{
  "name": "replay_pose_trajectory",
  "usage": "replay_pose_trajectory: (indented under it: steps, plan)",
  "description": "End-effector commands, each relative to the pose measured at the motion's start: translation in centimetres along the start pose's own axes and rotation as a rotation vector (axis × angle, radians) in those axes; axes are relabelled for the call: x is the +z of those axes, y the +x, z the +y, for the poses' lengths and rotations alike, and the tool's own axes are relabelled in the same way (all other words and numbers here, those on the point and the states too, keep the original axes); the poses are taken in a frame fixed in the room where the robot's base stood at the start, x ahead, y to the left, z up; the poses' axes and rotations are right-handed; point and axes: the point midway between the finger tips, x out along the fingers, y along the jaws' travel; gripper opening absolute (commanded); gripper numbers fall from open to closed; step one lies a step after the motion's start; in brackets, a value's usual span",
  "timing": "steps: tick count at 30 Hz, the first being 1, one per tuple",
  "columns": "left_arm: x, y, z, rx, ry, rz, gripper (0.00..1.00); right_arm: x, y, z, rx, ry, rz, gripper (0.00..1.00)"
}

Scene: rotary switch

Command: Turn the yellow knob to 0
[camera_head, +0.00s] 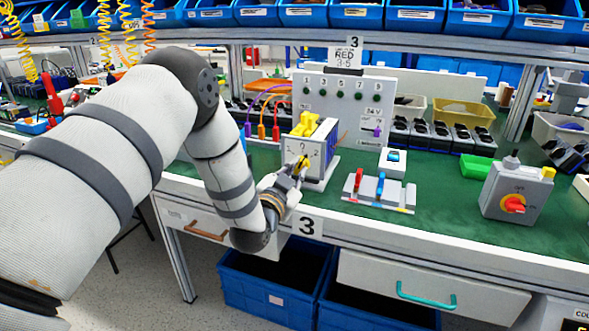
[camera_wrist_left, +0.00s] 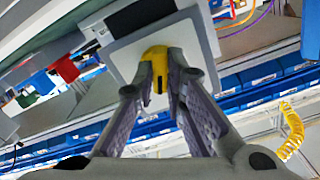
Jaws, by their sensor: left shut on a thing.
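The yellow knob (camera_wrist_left: 155,62) is on the front face of a light-coloured box. In the left wrist view it sits between the fingertips of my left gripper (camera_wrist_left: 160,75), which is shut on it. In the head view my left gripper (camera_head: 293,172) reaches the lower front of the box (camera_head: 318,165), and a bit of the yellow knob (camera_head: 302,161) shows there. A dial marking shows on the face beside the knob, partly hidden by the gripper. The exact position of the knob cannot be read. My right gripper is not in view.
A grey panel (camera_head: 345,85) with coloured cables stands behind the box. To its right are a base with red and blue levers (camera_head: 380,190), a white switch box (camera_head: 393,160) and a grey box with a red rotary switch (camera_head: 516,195). Green table surface lies between them.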

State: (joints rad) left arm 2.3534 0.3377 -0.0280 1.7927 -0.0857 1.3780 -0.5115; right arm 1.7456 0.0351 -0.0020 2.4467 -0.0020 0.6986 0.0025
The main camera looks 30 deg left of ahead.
Motion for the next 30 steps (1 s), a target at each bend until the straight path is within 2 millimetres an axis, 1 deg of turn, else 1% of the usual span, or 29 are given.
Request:
replay_pose_trajectory:
  steps: [1,6,15,21,30]
  plan:
    - [-0.2,0.0,-0.2,-0.002,-0.039,0.002,0.0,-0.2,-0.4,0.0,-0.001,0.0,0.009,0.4]
    - [-0.2,0.0,-0.1,-0.002,-0.171,0.002,0.0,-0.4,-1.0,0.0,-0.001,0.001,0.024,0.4]
    - [-0.1,0.0,0.0,-0.001,-0.34,0.001,0.0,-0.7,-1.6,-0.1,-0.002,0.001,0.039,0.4]
    - [0.0,0.0,0.0,-0.001,-0.396,0.0,0.0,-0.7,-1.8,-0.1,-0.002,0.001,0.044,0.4]
    - [0.1,0.0,0.1,0.0,-0.417,-0.001,0.0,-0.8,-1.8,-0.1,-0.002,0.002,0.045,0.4]
